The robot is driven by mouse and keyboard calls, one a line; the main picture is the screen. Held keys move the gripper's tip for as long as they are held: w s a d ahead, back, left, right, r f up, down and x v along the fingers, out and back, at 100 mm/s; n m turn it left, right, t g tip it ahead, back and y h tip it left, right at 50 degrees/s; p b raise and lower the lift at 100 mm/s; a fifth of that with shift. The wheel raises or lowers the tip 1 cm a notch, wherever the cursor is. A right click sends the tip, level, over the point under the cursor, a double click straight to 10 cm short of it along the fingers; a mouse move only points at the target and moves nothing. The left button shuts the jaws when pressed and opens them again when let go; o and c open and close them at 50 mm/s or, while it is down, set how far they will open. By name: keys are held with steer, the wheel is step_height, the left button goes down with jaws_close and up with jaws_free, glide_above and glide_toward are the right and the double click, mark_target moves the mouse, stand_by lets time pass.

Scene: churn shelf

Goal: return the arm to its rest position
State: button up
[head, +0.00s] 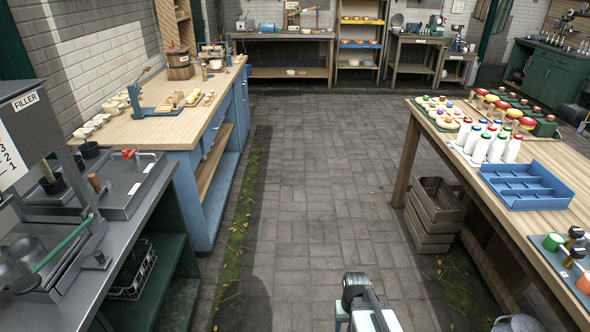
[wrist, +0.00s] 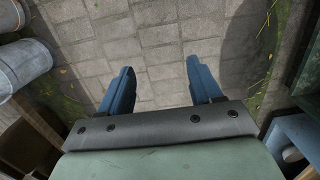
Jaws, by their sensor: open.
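My gripper (wrist: 160,72) shows in the wrist view with its two blue fingers spread apart. Nothing is between them; only grey paving stones show there and beyond. In the head view, part of my arm (head: 362,300) shows at the bottom centre, over the paved floor. The fingers cannot be made out clearly in that view. The arm is apart from the benches on both sides.
A wooden table (head: 560,235) on the right bears white bottles (head: 482,145) and a blue divided tray (head: 527,186). A grey filler bench (head: 130,235) is on the left. The paved aisle (head: 310,170) between is clear.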

steer(key=s+f+g, duration=0.3)
steer(key=s+f, duration=0.5)
steer(key=s, duration=0.5)
steer(key=s+f+g, duration=0.2)
steer(key=s+f, duration=0.6)
steer(key=s, duration=0.4)
steer(key=shift+s+g, duration=0.4)
stand_by(0.5)
